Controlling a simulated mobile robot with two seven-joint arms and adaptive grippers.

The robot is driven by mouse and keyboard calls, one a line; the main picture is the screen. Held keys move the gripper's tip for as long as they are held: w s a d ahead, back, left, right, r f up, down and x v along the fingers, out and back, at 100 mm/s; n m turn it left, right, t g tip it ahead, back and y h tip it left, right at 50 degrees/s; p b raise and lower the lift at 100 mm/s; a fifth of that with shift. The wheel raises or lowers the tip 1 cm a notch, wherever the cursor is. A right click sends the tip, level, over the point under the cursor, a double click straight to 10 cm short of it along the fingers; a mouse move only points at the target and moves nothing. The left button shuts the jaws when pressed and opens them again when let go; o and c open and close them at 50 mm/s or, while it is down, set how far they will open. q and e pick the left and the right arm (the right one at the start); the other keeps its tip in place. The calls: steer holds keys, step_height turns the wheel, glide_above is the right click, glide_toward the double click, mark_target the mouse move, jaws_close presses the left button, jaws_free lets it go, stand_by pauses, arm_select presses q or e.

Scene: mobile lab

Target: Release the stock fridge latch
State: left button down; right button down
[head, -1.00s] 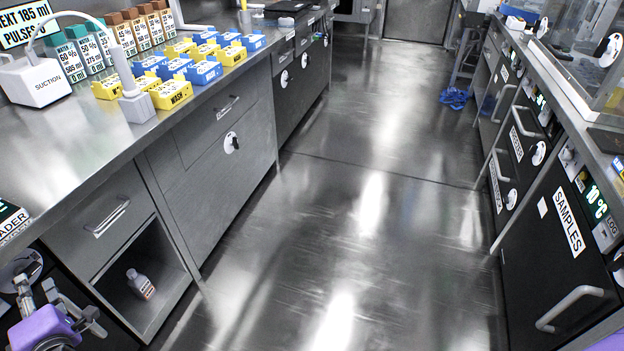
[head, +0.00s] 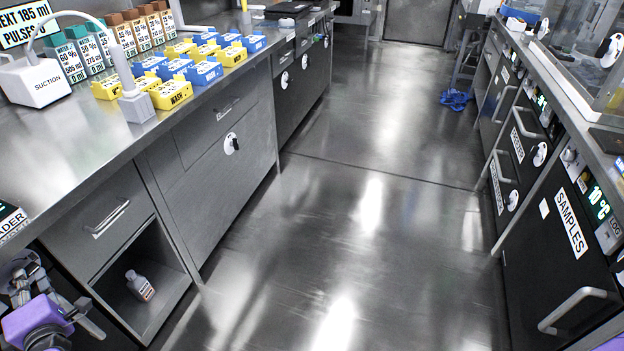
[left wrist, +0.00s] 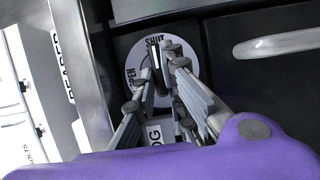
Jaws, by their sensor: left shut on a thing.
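In the left wrist view, a round white latch dial (left wrist: 133,62) marked OPEN and SHUT sits on a dark front. A black latch handle (left wrist: 157,74) crosses it. My left gripper (left wrist: 163,70) is shut on this handle, and its fingers hide part of the dial. In the head view, my left gripper (head: 45,300) is at the lower left corner, against the cabinet front under the left bench. The dial is mostly hidden there. I cannot read a stock fridge label. My right gripper's fingers are out of view.
The left bench carries a suction unit (head: 38,80) and yellow and blue racks (head: 170,94). A cabinet labelled SAMPLES (head: 570,224) with a bar handle (head: 575,308) is at right. The floor (head: 330,230) between is clear.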

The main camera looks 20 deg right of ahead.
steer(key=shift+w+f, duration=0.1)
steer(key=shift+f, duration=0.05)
